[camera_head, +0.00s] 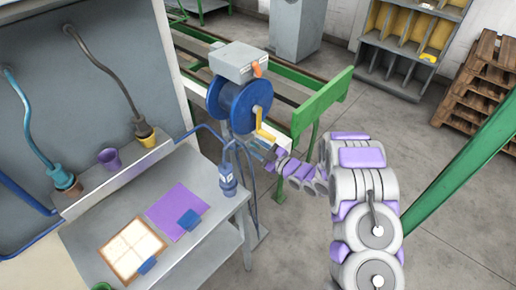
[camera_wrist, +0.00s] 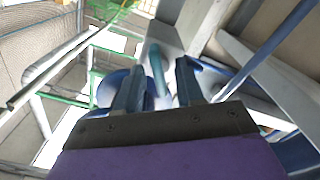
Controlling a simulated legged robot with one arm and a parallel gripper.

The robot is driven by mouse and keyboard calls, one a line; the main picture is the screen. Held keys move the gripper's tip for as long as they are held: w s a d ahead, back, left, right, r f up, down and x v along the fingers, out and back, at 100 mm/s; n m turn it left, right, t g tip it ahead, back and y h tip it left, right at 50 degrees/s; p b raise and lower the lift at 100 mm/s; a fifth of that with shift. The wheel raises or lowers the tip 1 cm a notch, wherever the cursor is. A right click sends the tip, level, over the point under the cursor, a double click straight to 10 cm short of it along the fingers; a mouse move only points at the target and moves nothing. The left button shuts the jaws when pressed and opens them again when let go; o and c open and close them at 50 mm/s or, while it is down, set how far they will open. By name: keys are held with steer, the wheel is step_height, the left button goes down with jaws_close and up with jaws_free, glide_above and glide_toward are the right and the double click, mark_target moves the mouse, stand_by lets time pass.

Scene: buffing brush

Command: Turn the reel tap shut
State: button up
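The blue hose reel (camera_head: 240,104) stands on a post beside the workbench, with a grey box on top and a yellow crank (camera_head: 264,128) on its right side. My gripper (camera_wrist: 158,82) reaches in from the right, low beside the reel. In the wrist view its two dark fingers are apart. A teal lever (camera_wrist: 157,66), which looks like the reel tap, stands between them, with gaps visible at its sides. I cannot tell whether a finger touches it. In the head view the tap is small and largely hidden by my gripper and arm.
The grey workbench (camera_head: 216,222) stands at left, with a blue bottle (camera_head: 227,180) at its edge, a purple sheet (camera_head: 177,210) and a tan tray (camera_head: 132,250). A green rail (camera_head: 322,102) is behind my arm. Pallets (camera_head: 482,85) are at far right. Floor is clear at right.

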steer(key=shift+c, duration=0.5)
jaws_close()
steer(key=shift+p, duration=0.4)
steer(key=shift+w+r+m+p, duration=0.15)
steer(key=shift+m+p, duration=2.95)
steer(key=shift+p, duration=0.45)
steer(key=shift+d, duration=0.1)
